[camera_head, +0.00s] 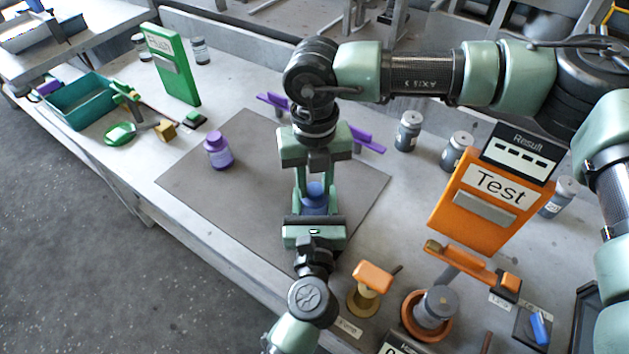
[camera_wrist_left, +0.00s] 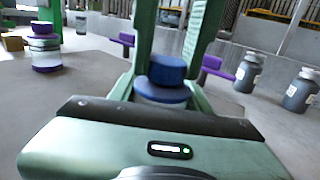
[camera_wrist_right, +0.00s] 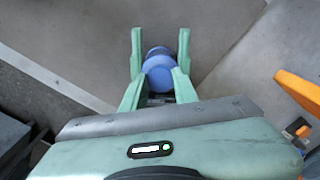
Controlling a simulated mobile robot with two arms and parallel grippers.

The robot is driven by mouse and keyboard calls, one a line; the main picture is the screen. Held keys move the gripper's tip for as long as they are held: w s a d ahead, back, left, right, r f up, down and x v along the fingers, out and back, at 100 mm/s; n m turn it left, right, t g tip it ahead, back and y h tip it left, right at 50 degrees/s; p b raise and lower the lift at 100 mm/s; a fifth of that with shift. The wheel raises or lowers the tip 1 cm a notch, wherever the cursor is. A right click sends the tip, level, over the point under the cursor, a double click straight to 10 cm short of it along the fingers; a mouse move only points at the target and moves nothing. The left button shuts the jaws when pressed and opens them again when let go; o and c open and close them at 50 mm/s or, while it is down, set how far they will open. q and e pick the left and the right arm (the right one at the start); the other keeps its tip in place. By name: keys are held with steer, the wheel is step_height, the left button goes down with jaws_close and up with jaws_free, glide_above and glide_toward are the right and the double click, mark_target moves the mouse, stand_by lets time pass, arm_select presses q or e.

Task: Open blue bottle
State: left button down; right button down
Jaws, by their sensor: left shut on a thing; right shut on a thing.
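The blue bottle (camera_head: 314,207) is upright over the grey mat (camera_head: 270,135); whether its base touches the mat is hidden. My left gripper (camera_head: 314,200) comes in low from the front and is shut around the bottle body. My right gripper (camera_head: 315,184) reaches down from above and is shut on the blue cap (camera_wrist_left: 166,70), which sits at the bottle top. The cap also shows between the fingers in the right wrist view (camera_wrist_right: 159,66). I cannot tell whether the cap has turned.
A purple-lidded bottle (camera_head: 218,151) stands on the mat to the left. Purple rests (camera_head: 366,139) are behind my grippers. An orange Test stand (camera_head: 487,205) and grey bottles (camera_head: 408,131) are to the right. A teal tray (camera_head: 80,100) and green stand (camera_head: 173,65) are far left.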

steer(key=n, duration=1.7)
steer(key=shift+n, duration=0.4)
steer(key=n, duration=0.6)
steer(key=shift+r, duration=0.2)
steer(key=shift+r, duration=1)
